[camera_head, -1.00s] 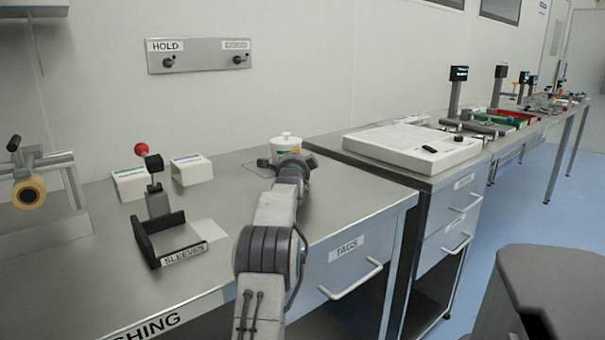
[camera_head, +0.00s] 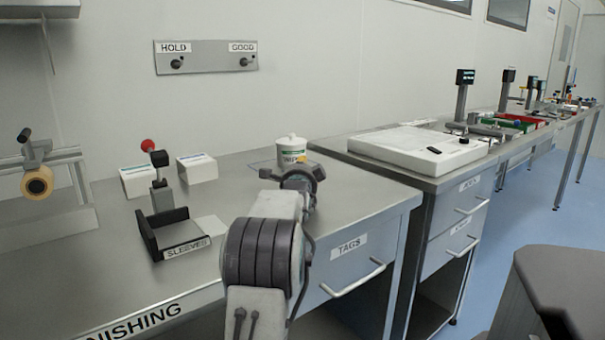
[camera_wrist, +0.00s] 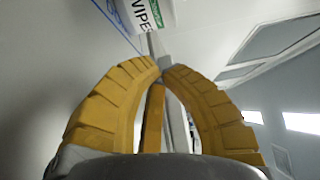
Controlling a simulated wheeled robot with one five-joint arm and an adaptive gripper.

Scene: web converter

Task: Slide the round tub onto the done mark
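The round tub (camera_head: 291,152) is white with a lid and a printed label, and stands upright at the back right of the steel bench. A thin blue outline (camera_head: 256,165) is drawn on the bench at the tub's left; my gripper hides part of that area. In the wrist view the tub (camera_wrist: 150,12) shows only its labelled lower part at the top edge, beyond my fingertips. My gripper (camera_wrist: 162,66) has yellow fingers whose tips come together with nothing held. In the head view it is in front of the tub; I cannot tell if they touch.
Two white boxes (camera_head: 197,168) and a black sleeves holder (camera_head: 170,234) stand left on the bench. A roll on a stand (camera_head: 37,182) is at far left. Bare steel lies between boxes and tub.

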